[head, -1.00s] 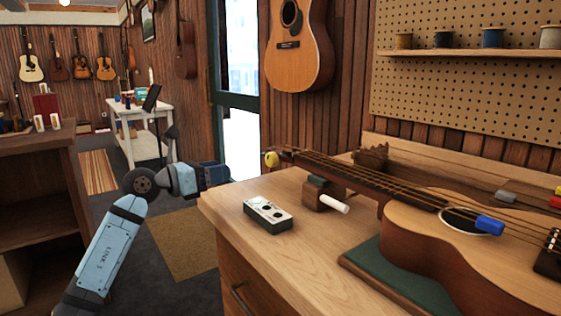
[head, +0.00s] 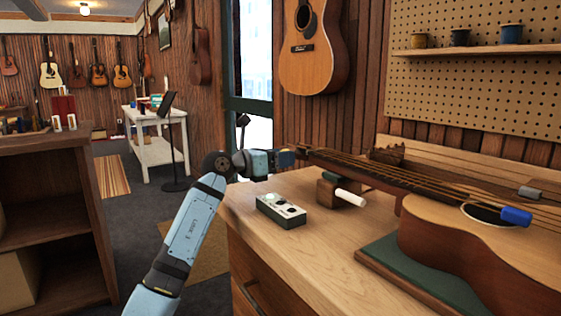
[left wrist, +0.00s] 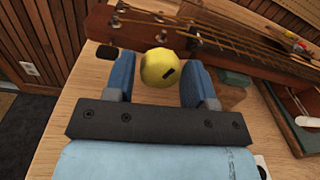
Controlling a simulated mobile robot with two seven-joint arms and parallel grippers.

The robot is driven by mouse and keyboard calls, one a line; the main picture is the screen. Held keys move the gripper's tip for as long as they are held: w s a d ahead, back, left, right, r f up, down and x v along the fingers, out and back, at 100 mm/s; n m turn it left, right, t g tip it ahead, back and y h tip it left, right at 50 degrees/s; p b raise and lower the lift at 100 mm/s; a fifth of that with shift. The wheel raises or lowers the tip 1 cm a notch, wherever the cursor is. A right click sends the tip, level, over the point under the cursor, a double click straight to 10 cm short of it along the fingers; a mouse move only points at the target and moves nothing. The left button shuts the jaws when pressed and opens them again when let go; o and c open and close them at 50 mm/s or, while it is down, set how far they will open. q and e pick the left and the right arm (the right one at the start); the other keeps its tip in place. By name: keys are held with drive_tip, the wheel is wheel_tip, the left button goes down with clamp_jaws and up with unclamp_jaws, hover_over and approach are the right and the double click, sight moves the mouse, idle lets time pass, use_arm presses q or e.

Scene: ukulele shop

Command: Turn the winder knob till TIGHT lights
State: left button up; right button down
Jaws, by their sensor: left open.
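The yellow winder knob (left wrist: 158,68) with a dark slot mark sits at the head end of the ukulele's neck in the left wrist view. My left gripper (left wrist: 160,76) is open, with one blue finger on each side of the knob and small gaps visible. In the head view, my left gripper (head: 287,158) is at the neck's end and hides the knob. The ukulele (head: 425,235) lies on the wooden bench. A small white-topped box (head: 281,211) stands on the bench, with a pale green spot at its left end; its lettering is too small to read. My right gripper is out of view.
A wooden block (head: 327,193) with a white rod (head: 351,197) stands under the neck. A green pad (head: 400,262) lies under the ukulele's body. The bench front (head: 300,260) has clear wood. A pegboard shelf (head: 470,50) holds spools.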

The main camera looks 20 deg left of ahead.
use_arm(q)
drive_tip(key=c, duration=0.6)
drive_tip(key=shift+c, duration=0.2)
